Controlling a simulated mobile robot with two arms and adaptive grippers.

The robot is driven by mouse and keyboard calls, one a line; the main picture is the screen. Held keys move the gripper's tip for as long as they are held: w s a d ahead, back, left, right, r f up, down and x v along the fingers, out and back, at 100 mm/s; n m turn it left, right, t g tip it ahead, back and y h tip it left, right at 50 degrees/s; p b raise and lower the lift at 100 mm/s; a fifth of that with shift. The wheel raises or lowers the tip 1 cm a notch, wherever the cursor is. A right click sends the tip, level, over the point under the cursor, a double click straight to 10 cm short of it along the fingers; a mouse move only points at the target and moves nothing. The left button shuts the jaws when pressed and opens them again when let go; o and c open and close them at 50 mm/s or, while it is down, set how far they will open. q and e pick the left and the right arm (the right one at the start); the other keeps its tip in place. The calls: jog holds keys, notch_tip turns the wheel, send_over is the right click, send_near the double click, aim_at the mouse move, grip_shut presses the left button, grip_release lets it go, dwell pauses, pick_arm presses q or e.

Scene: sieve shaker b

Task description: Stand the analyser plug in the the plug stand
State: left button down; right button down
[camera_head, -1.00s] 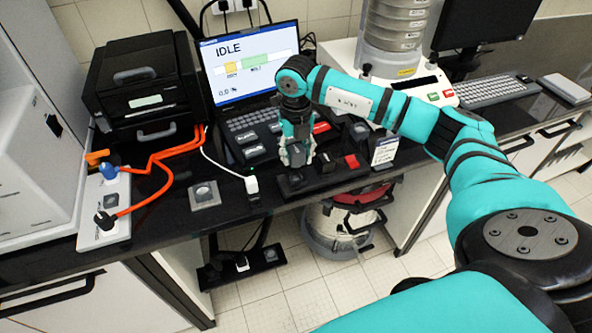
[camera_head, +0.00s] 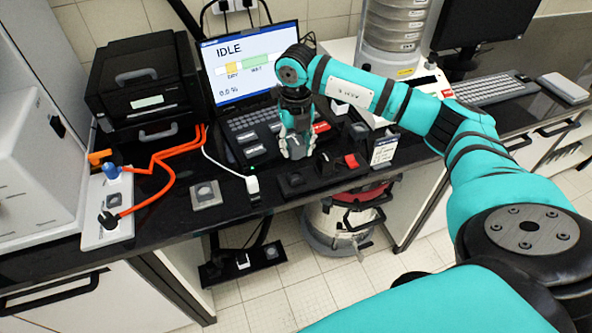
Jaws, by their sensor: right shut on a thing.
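My right gripper (camera_head: 296,150) reaches down over the bench in front of the laptop. It is shut on a small dark grey piece, which looks like the analyser plug (camera_head: 296,147); the fingers partly hide it. The black plug stand (camera_head: 312,184) lies just below the gripper in the picture, near the bench's front edge. It has recessed places, and a red piece (camera_head: 351,161) shows at its right end. The held piece seems to be above and behind the stand; the exact gap cannot be told. My left gripper is not in view.
A laptop (camera_head: 250,68) reading IDLE stands behind the gripper. A small card (camera_head: 384,150) stands right of the stand. A white plug (camera_head: 252,185) and a grey square block (camera_head: 206,195) are to the left. A power strip (camera_head: 95,210) with orange cables is farther left.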

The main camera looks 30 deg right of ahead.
jog(key=shift+s+a+n, duration=0.15)
jog(key=shift+a+n, duration=0.2)
jog(key=shift+n, duration=0.35)
jog(key=s+a+m+b, duration=0.2)
jog(key=s+a+m, duration=0.4)
jog(key=m, duration=1.1)
jog(key=s+a+m+b, duration=0.2)
jog(key=s+a+m, duration=0.4)
jog(key=m, duration=1.1)
jog(key=s, duration=0.2)
jog(key=shift+s+a+f+m, duration=0.25)
jog(key=shift+s+a+m, duration=0.05)
jog(key=shift+a+m, duration=0.1)
jog(key=shift+d, duration=0.1)
